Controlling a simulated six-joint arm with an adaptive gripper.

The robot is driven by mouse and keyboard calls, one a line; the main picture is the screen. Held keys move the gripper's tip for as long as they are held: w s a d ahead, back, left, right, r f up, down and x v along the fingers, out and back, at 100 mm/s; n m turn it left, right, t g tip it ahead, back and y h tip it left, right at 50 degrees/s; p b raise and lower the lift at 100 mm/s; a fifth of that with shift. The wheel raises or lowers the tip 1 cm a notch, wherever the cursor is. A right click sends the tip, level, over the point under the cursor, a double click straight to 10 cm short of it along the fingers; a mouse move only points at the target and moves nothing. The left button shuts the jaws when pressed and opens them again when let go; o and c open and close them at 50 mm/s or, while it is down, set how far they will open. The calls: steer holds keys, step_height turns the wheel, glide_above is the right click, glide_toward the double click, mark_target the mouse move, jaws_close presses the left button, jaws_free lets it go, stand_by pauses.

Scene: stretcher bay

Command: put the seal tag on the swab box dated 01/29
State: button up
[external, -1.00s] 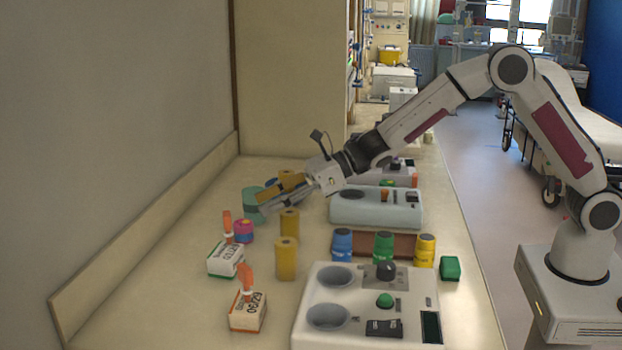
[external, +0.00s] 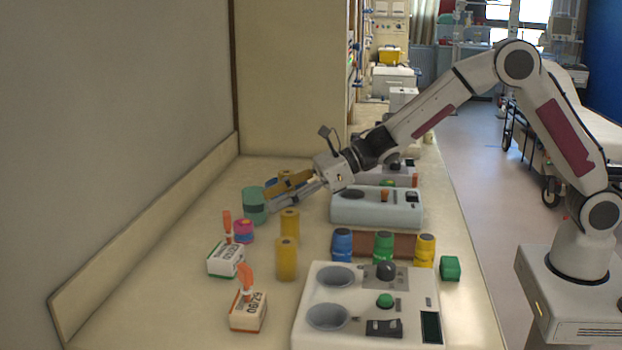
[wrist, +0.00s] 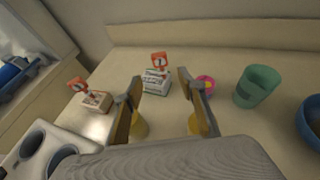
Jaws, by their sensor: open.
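A white swab box with an orange lower edge (external: 248,312) reads 06/29 and stands at the front. A second white box with a green lower edge (external: 224,262) stands behind it; its date is too small to read surely. Each has an upright orange piece on top, (external: 246,280) and (external: 227,225); I cannot tell whether either is the seal tag. In the wrist view the green-edged box (wrist: 155,86) shows between my fingertips, farther off, and the other box (wrist: 97,102) is to the left. My gripper (external: 277,198) is open and empty above the counter, behind the boxes.
Two yellow cylinders (external: 290,223) (external: 286,260) stand right of the boxes. A pink-purple round item (external: 243,232) and a green cup (external: 255,207) are behind. A grey device (external: 365,330) fills the front right. The left counter strip is clear.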

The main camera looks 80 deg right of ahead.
steer(key=s+d+r+m+g+h, duration=0.1)
steer(key=s+d+r+m+h, duration=0.35)
steer(key=s+m, duration=0.6)
steer(key=s+d+r+m+g+h, duration=0.1)
steer(key=s+d+r+m+h, duration=0.1)
steer(key=s+d+r+m, duration=0.65)
steer(key=s+a+f+m+g, duration=0.1)
steer(key=s+a+f+m, duration=0.1)
steer(key=s+m, duration=0.5)
steer(key=s+a+f+m+g+y, duration=0.1)
steer(key=s+m, duration=0.6)
steer(key=s, duration=0.7)
steer(key=s+a+f+m+g, duration=0.2)
steer(key=s+m, duration=0.5)
steer(key=s, duration=0.4)
step_height(320, 180, down, 2)
steer(key=shift+s+a+f+g, duration=0.25)
steer(key=shift+s+a+g, duration=0.15)
steer(key=shift+a, duration=0.35)
steer(key=shift+y, duration=0.25)
